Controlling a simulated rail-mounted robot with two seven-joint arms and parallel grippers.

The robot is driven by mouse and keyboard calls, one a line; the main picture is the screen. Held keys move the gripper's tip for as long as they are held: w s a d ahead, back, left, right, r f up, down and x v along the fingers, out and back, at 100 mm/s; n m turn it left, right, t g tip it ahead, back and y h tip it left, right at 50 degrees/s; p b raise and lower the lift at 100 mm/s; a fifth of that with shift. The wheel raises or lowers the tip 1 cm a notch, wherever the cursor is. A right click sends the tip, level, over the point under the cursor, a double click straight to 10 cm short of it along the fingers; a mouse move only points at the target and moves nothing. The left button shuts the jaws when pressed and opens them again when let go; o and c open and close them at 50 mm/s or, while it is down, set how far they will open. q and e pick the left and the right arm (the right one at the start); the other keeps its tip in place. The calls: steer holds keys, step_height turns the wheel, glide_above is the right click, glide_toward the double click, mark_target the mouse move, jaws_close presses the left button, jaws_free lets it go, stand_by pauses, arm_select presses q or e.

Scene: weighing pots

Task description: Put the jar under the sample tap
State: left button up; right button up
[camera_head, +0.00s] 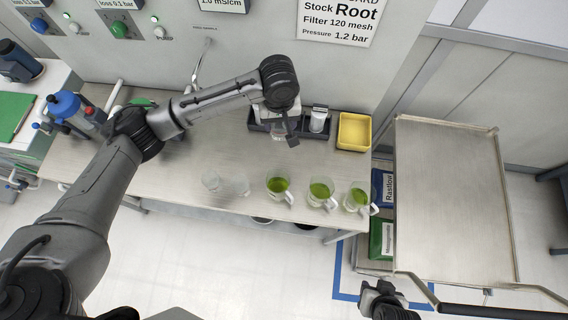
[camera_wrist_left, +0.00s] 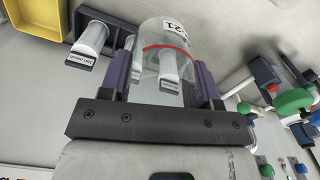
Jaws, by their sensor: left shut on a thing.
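My left gripper (camera_head: 283,137) is above the back of the bench, at the dark rack. In the left wrist view its two purple-grey fingers (camera_wrist_left: 160,85) are shut on a clear jar (camera_wrist_left: 152,52) with a red line and a label ending in 21. In the head view the arm mostly hides the jar. The sample tap (camera_head: 205,48) is a thin spout on the back panel, left of and farther back than the gripper. My right gripper (camera_head: 385,292) shows in part at the bottom edge; its jaws are unclear.
The dark rack (camera_head: 258,124) holds a white labelled vial (camera_head: 318,119), beside a yellow tray (camera_head: 353,131). A metal cart (camera_head: 455,200) stands right.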

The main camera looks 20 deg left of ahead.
arm_select(q)
steer(key=n+b, duration=0.1)
steer(key=b, duration=0.3)
glide_above(283, 157)
step_height(283, 157, down, 10)
step_height(283, 157, down, 10)
steer(key=b, duration=0.2)
steer(key=shift+w+f+b, duration=0.1)
steer(key=shift+f+b, duration=0.15)
steer(key=shift+b, duration=0.1)
arm_select(e)
step_height(283, 157, down, 8)
steer(key=shift+f, duration=0.25)
arm_select(q)
steer(key=o, duration=0.5)
steer(key=shift+f, duration=0.1)
steer(key=shift+c, duration=0.2)
steer(key=o, duration=0.4)
steer(key=shift+o, duration=0.2)
